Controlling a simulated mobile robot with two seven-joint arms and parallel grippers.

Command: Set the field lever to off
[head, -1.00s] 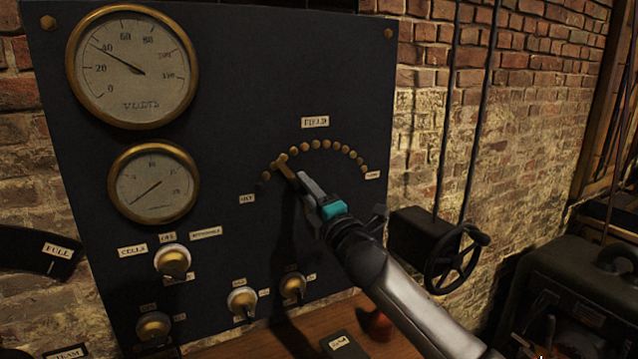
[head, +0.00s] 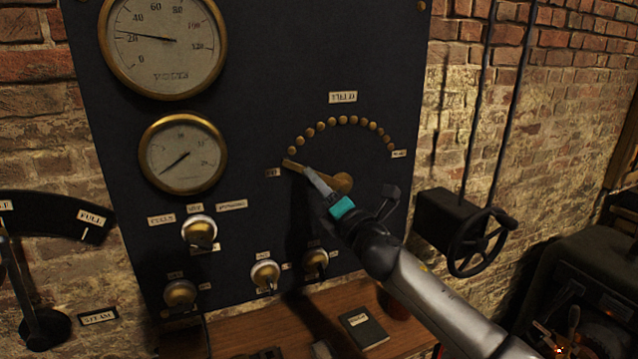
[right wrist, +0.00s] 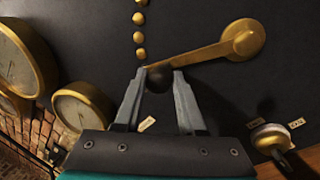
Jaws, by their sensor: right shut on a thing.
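The brass field lever (head: 342,183) is on the dark panel, under the FIELD label and an arc of brass studs (head: 340,120). Its tip points left, just below the lowest left stud and beside the small off label (head: 272,172). My right gripper (head: 310,174) is at the lever's tip end. In the right wrist view, my right gripper's fingers (right wrist: 160,76) are on either side of a dark knob (right wrist: 158,80) at the end of the lever (right wrist: 205,53), shut on it. My left gripper is not in view.
A voltmeter (head: 165,50) and a smaller gauge (head: 182,155) are on the panel's left, with several rotary knobs below. A black handwheel (head: 480,243) sticks out at the right. A wooden shelf (head: 245,335) with a dark book (head: 363,330) lies below the panel.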

